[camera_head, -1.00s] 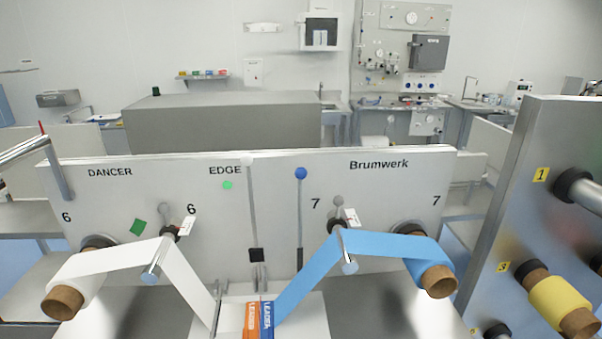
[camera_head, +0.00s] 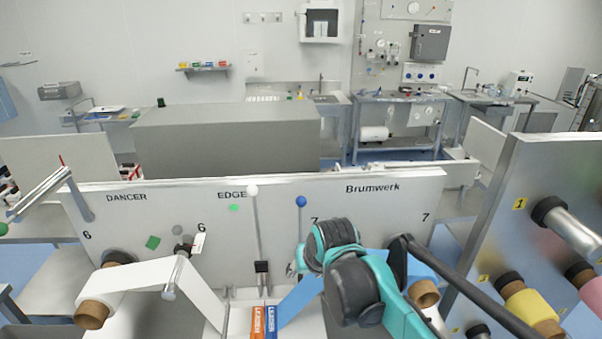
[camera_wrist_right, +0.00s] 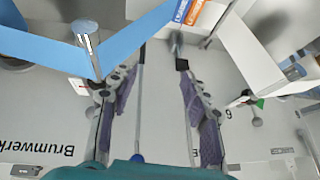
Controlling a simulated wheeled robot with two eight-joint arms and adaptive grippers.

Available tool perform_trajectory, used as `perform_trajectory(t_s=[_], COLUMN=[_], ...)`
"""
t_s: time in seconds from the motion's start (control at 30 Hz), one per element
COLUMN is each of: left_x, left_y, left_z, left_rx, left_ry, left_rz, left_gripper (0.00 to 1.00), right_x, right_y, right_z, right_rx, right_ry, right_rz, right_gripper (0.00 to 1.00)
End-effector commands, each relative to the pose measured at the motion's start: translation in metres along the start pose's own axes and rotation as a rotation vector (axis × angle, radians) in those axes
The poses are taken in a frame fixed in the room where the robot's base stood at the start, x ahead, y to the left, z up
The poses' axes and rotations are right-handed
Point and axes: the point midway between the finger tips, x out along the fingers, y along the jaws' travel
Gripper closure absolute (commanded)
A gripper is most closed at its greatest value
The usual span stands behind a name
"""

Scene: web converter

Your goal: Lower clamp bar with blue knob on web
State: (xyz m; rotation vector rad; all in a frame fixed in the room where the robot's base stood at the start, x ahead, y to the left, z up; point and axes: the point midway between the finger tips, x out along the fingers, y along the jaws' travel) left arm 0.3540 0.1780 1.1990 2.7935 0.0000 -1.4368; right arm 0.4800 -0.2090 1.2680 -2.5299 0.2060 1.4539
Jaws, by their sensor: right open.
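The blue knob (camera_head: 300,201) tops a thin upright rod in front of the white panel, with its lower part hidden by my right gripper (camera_head: 292,268). In the right wrist view, which is upside down, the blue knob (camera_wrist_right: 137,158) is at the bottom edge, and its rod runs up between the fingers. My right gripper (camera_wrist_right: 158,72) is open there; whether the fingers touch the rod I cannot tell. The blue web (camera_head: 303,299) slopes down to the splice table, partly hidden by my right arm; it also shows in the wrist view (camera_wrist_right: 80,55). My left gripper is out of view.
A second rod with a white knob (camera_head: 252,190) and black block (camera_head: 261,267) stands just left. The white web (camera_head: 197,289) and orange and blue leader labels (camera_head: 264,322) lie near the table. A metal panel with rollers (camera_head: 490,220) stands right.

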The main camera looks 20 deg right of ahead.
Motion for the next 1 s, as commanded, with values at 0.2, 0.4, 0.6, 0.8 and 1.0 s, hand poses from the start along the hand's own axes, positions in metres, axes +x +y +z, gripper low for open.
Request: perform_trajectory(t_s=[0.2,0.4,0.6,0.8,1.0], left_x=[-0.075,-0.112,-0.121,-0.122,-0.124], left_y=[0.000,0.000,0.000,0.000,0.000], left_z=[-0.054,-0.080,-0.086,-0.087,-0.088], left_rx=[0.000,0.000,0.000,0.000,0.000], left_ry=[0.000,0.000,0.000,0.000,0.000], left_rz=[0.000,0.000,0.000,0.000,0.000], left_gripper=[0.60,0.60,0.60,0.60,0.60], right_x=[-0.050,-0.061,-0.057,-0.030,0.002], right_y=[-0.004,0.000,0.003,0.003,0.004], right_z=[-0.116,-0.178,-0.197,-0.195,-0.192], right_rx=[0.128,0.214,0.248,0.249,0.248], right_ry=[-0.043,-0.072,-0.084,-0.084,-0.084], right_rz=[0.015,0.026,0.030,0.030,0.030], right_gripper=[0.53,0.53,0.53,0.53,0.53])
